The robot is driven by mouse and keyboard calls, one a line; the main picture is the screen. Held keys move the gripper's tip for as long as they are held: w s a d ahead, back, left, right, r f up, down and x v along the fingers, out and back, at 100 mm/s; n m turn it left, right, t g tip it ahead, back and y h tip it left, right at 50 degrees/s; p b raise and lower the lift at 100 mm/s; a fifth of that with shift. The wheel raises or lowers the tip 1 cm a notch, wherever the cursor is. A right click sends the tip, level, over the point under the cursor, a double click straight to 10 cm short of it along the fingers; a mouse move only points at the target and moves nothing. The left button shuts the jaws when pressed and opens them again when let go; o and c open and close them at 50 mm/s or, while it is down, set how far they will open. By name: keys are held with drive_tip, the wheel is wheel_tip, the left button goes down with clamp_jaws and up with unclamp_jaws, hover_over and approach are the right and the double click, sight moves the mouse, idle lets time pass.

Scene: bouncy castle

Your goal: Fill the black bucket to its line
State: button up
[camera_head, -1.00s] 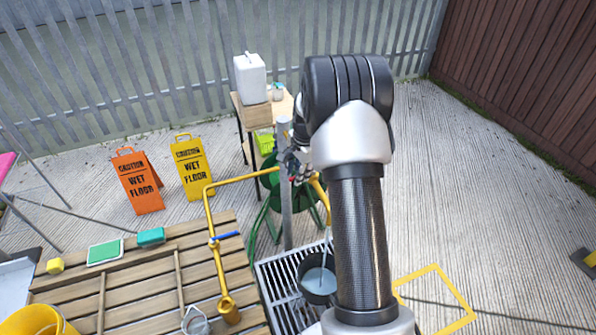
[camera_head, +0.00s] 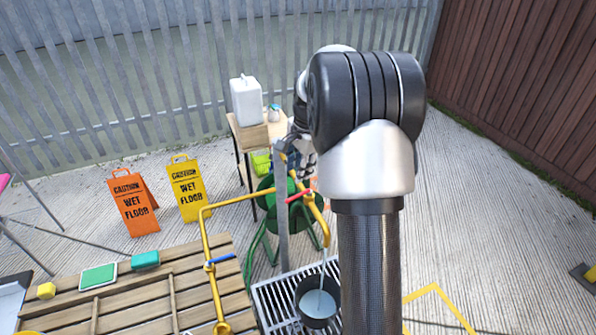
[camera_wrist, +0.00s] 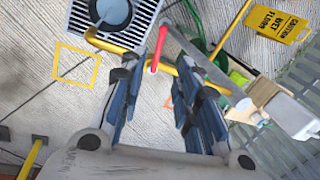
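The black bucket (camera_head: 309,318) stands upright on the drain grate. A thin stream of water falls into it from the yellow pipe spout (camera_head: 325,232), and pale water shows inside. I cannot make out the line. The bucket also shows at the top of the wrist view (camera_wrist: 127,27). The red tap lever (camera_head: 300,196) sits on the yellow pipe by the grey post (camera_head: 283,215). My gripper (camera_head: 305,155) is above the lever, partly hidden by my arm and the post. In the wrist view my gripper (camera_wrist: 160,72) is open and empty, with the red lever (camera_wrist: 158,48) beyond its fingers.
A blue lever (camera_head: 220,260) is on the pipe over the wooden pallet table (camera_head: 150,300). A green reel (camera_head: 265,195) stands behind the post. A small table (camera_head: 250,133) holds a white canister (camera_head: 246,102). Two wet floor signs (camera_head: 187,188) stand left.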

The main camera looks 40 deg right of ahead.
drive_tip(key=shift+c, duration=0.4)
drive_tip(key=s+d+f+h+b, duration=0.1)
drive_tip(key=s+d+f, duration=0.1)
drive_tip(key=d, duration=0.3)
drive_tip(key=s+d+f+t+h+b, duration=0.1)
drive_tip(key=s+d+f+h, duration=0.1)
drive_tip(key=d, duration=0.3)
drive_tip(key=s+d+f+m+h+b, duration=0.1)
drive_tip(key=s+d+f, duration=0.1)
drive_tip(key=d+f, duration=0.2)
drive_tip(key=shift+d+f+t+h, duration=0.2)
drive_tip(key=shift+d+t+h, duration=0.1)
drive_tip(key=shift+d, duration=0.3)
clamp_jaws()
drive_tip(key=n+t+y+b, duration=0.1)
drive_tip(key=t+y+b, duration=0.3)
drive_tip(key=t+b, duration=0.6)
approach(298, 196)
drive_tip(key=w+f, duration=0.1)
drive_tip(key=w, duration=0.1)
drive_tip(key=w+d+f+t+b, duration=0.1)
drive_tip(key=w, duration=0.1)
drive_tip(key=w+f+t, duration=0.1)
drive_tip(key=w, duration=0.1)
drive_tip(key=shift+d+f, duration=0.15)
